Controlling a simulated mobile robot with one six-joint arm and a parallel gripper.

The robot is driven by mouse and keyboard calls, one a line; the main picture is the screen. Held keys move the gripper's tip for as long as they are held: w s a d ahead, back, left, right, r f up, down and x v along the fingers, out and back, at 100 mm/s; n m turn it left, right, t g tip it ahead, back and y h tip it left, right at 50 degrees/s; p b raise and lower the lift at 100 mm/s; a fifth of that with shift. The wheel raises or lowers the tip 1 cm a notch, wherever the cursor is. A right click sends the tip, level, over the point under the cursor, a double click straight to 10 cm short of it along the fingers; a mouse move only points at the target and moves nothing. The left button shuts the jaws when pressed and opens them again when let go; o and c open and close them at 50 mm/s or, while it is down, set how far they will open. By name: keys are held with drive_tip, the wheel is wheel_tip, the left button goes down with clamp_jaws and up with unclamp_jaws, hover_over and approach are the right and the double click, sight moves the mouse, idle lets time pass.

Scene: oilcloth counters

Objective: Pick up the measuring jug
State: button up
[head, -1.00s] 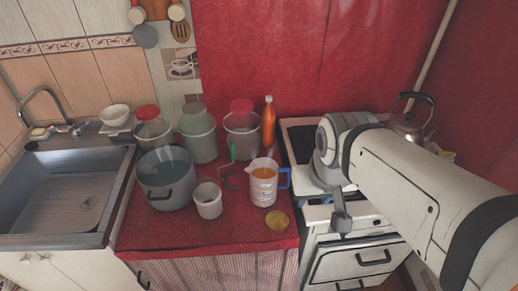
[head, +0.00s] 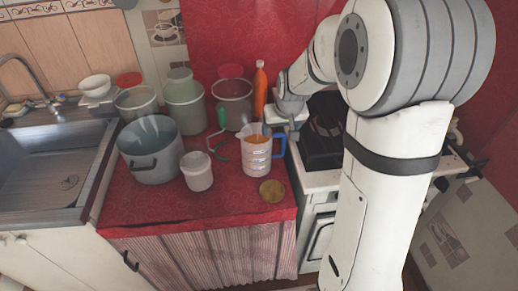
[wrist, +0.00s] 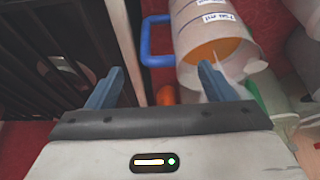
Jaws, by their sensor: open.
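The measuring jug (head: 257,155) stands upright on the red counter cloth, white with dark markings, with orange contents and a blue handle (head: 278,146) on its right. In the wrist view the jug (wrist: 205,25) is at the upper right, cut off by the top edge, with its handle (wrist: 146,40) on the left. My gripper (wrist: 158,85) is open and empty. Its right finger overlaps the jug's rim in the picture; I cannot tell whether they touch. In the head view my gripper's body is behind and right of the jug, and its fingertips are not clear.
A large grey pot (head: 150,155) and a white canister (head: 197,172) stand left of the jug. An orange bottle (head: 259,90) and several lidded containers are behind. A round yellowish lid (head: 272,190) lies in front. The stove (head: 322,140) is right. The counter's front is mostly clear.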

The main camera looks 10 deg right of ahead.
sight(279, 136)
drive_tip(key=x, duration=0.7)
drive_tip(key=shift+f+p, duration=0.35)
drive_tip(key=shift+c, duration=0.2)
clamp_jaws()
